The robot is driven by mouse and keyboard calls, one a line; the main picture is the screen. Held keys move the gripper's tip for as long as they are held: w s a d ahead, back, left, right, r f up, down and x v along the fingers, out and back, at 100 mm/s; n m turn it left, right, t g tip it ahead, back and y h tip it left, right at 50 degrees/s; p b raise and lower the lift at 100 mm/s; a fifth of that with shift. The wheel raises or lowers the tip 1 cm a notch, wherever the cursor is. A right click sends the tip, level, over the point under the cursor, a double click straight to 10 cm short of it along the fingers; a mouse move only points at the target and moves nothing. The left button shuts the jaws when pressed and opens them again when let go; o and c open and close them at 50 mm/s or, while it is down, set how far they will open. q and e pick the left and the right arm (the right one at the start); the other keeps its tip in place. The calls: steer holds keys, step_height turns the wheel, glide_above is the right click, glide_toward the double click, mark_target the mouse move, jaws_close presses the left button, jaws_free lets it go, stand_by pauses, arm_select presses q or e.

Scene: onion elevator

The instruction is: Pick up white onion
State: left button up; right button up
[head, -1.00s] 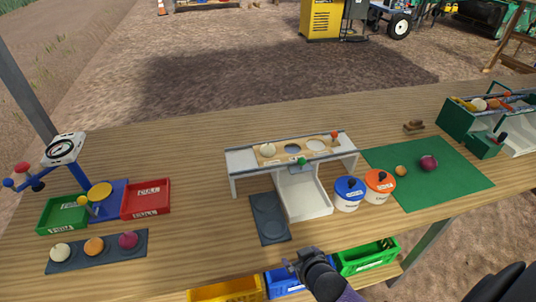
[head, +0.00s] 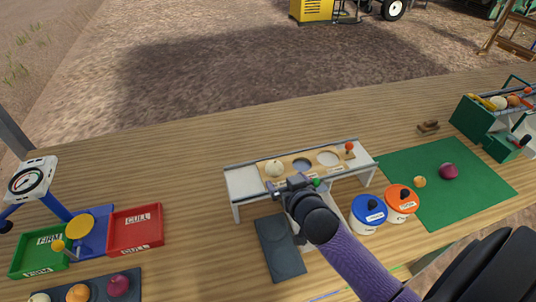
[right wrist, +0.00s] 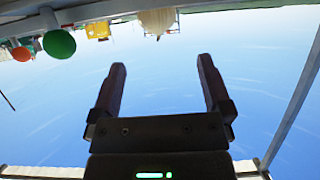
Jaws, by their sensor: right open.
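A white onion (head: 275,168) sits in the left hole of the wooden board (head: 315,160) on the raised white stand (head: 245,186). My right gripper (head: 290,183) is open and empty, at the front edge of the stand, just in front of and slightly right of this onion. In the right wrist view the open fingers (right wrist: 161,78) have nothing between them, and a pale rounded thing, likely the onion (right wrist: 157,20), shows beyond them at the top. A second white onion (head: 40,298) is partly cut off at the lower left. My left gripper is not in view.
A green knob (head: 316,182) is close to the right gripper. Blue-lidded (head: 369,207) and orange-lidded (head: 402,197) pots stand right of it. A dark pad (head: 280,252) lies in front of the stand. The table behind the stand is clear.

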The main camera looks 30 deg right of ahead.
mark_target(277, 169)
steer(key=b+x, duration=0.2)
steer(key=x, duration=0.2)
steer(key=b+x, duration=0.1)
steer(key=x, duration=0.3)
steer(key=shift+w+d+f+b, duration=0.2)
steer(key=shift+d+f+b, duration=0.05)
steer(key=shift+f+b, duration=0.1)
steer(key=shift+w, duration=0.15)
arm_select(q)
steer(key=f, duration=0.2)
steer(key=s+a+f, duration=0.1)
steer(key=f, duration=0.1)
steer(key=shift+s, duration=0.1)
arm_select(e)
steer(key=shift+r, duration=0.1)
